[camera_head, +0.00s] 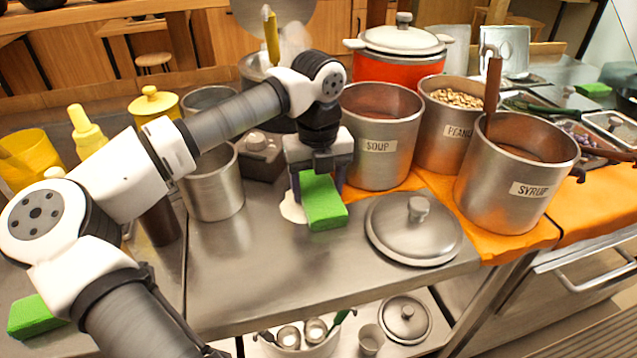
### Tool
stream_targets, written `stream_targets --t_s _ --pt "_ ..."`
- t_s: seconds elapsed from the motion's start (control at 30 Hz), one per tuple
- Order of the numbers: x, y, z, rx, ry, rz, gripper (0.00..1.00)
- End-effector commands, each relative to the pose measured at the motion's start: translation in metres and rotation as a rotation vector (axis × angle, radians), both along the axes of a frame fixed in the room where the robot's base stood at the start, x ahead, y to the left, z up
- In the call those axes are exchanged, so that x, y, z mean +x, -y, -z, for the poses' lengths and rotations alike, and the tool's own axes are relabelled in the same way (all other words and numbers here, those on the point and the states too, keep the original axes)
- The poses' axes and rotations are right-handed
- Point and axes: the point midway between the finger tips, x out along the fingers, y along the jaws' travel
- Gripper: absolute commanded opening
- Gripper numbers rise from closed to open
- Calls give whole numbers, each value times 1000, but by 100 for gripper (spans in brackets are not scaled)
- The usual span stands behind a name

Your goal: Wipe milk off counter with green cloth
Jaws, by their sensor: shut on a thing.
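The green cloth (323,202) looks like a thick green block. My gripper (318,172) points down at the metal counter (270,265) and is shut on the cloth's upper part. The cloth hangs at or just above the counter; I cannot tell whether it touches. A small white milk puddle (292,209) shows just left of the cloth. Part of the puddle may be hidden behind the cloth and gripper.
A metal lid (413,228) lies close right of the cloth. The soup pot (381,135) and syrup pot (515,172) stand behind and right. A metal canister (214,183) stands left. Another green block (35,316) lies at lower left. The counter's front middle is clear.

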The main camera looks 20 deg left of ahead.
Motion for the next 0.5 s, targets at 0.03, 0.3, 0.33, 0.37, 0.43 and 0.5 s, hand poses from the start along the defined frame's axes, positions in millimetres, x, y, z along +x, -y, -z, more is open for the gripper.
stream_targets --t_s 0.03,0.3,0.33,0.37,0.43,0.5 --pt "-2 -3 0 0 0 -2 45" --pt "-12 -18 1 1 -1 -2 45" --pt "-13 -20 1 1 -1 -1 45" --pt "-15 -22 1 1 -1 -1 45" --pt "-17 -26 1 1 -1 -2 45" --pt "-20 -30 1 1 -1 -2 45"
